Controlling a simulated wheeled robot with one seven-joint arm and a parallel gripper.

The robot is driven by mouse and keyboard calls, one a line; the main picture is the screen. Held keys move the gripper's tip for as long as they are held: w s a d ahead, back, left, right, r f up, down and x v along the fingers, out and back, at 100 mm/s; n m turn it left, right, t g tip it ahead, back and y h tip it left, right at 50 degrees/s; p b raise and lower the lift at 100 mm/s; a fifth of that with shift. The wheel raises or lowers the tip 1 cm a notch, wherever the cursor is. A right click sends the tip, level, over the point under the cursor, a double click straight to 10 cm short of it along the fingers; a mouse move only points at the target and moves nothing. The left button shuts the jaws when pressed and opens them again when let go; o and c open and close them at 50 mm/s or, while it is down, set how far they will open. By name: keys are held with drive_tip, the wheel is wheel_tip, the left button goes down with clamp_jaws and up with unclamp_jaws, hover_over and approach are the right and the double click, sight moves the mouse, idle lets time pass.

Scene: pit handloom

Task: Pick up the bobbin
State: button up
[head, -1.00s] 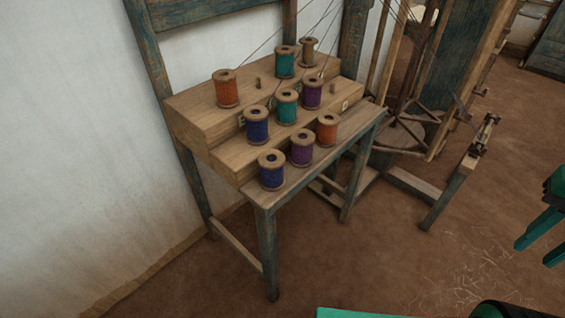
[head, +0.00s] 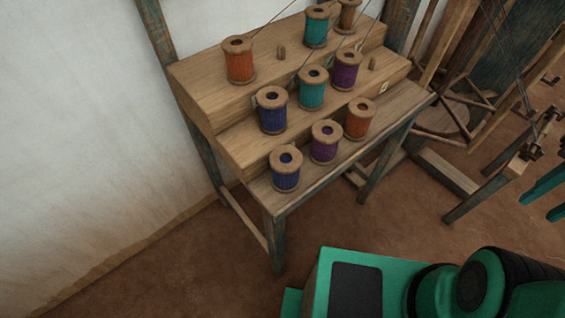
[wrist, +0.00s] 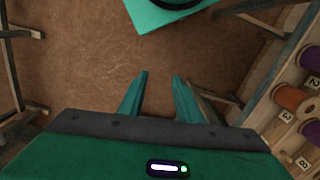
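Several bobbins stand upright on a stepped wooden rack (head: 200,85). The frames do not show which one is the task's bobbin. The front row has a blue bobbin (head: 285,170), a purple one (head: 325,143) and an orange one (head: 359,119). The middle step has blue (head: 272,111), teal (head: 312,89) and purple (head: 346,71). The top step has orange (head: 239,61), teal (head: 316,27) and a brown one (head: 347,16). My gripper (wrist: 160,75) is open and empty over the floor; its fingers show at the head view's right edge (head: 553,195), apart from the rack.
Threads run up from the top bobbins. Numbered tags (wrist: 303,162) mark the rack. A white wall (head: 70,130) is at left, and wooden loom parts (head: 470,180) stand at right.

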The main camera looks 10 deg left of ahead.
drive_tip(key=shift+o, duration=0.6)
drive_tip(key=o, duration=0.7)
drive_tip(key=shift+s+a+r, duration=0.15)
drive_tip(key=shift+a+r, duration=0.25)
drive_tip(key=shift+r, duration=0.05)
drive_tip(key=shift+o, duration=0.2)
drive_tip(key=w+a+r+m, duration=0.2)
drive_tip(key=w+a, duration=0.7)
drive_tip(key=m, duration=0.7)
hover_over(286, 162)
drive_tip(key=f, duration=0.1)
drive_tip(key=shift+s+d+f, duration=0.1)
drive_tip(key=shift+s+f, duration=0.1)
drive_tip(key=shift+f, duration=1.65)
drive_tip(key=shift+s+a+f, duration=0.1)
drive_tip(key=shift+s+f, duration=0.15)
drive_tip(key=shift+f, duration=1.6)
drive_tip(key=shift+s+d+f, duration=0.1)
drive_tip(key=shift+s+f, duration=0.1)
drive_tip(key=shift+f, duration=1.65)
